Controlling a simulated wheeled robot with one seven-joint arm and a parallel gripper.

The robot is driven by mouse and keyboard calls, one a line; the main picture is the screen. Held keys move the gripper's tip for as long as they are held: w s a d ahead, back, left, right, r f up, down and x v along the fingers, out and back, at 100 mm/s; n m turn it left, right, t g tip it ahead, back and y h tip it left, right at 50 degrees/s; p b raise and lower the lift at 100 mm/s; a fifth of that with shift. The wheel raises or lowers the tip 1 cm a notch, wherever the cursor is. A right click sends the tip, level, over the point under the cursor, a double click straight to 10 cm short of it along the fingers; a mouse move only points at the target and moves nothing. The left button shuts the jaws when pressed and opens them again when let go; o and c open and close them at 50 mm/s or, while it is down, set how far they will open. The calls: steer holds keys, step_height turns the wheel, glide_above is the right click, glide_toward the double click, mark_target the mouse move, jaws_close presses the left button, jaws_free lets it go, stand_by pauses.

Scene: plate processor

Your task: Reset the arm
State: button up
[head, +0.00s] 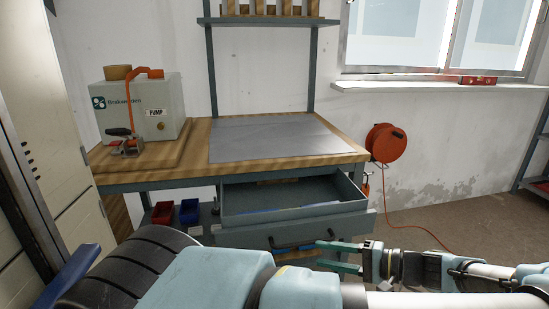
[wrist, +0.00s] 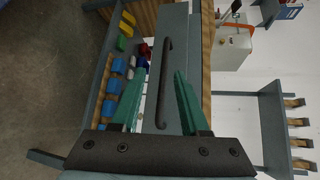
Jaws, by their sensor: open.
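My gripper (head: 340,257) is in front of the workbench, at the height of its drawers. Its green fingers are apart, with nothing between them. In the wrist view my gripper (wrist: 155,95) is also open, and a dark drawer handle (wrist: 164,82) lies beyond the gap between the fingers. I cannot tell whether a finger touches the drawer front. The upper drawer (head: 295,208) of the workbench is pulled out, with something blue inside. My arm reaches across the bottom of the head view.
The workbench (head: 340,150) carries a grey mat (head: 270,138) and a pump box (head: 140,105). Red and blue bins (head: 189,212) sit below it. An orange cable reel (head: 386,142) hangs on the wall at right. Open floor (head: 450,205) lies right of the bench.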

steer(key=w+a+r+n+g+h+p, duration=0.1)
steer(key=a+r+n+g+h+p, duration=0.4)
steer(key=a+g, duration=0.6)
steer(key=w+a+r+n+t+h+p, duration=0.1)
steer(key=a+r+h, duration=0.3)
steer(key=r, duration=0.5)
steer(key=w+a+r+n+t+h+p, duration=0.1)
steer(key=a+r+t+h+p, duration=0.2)
steer(key=a+r, duration=0.4)
step_height(320, 180, up, 2)
steer(key=shift+w+a+r+t+h+p, duration=0.2)
steer(key=shift+w+t+h+p, duration=0.1)
steer(key=shift+h+p, duration=0.45)
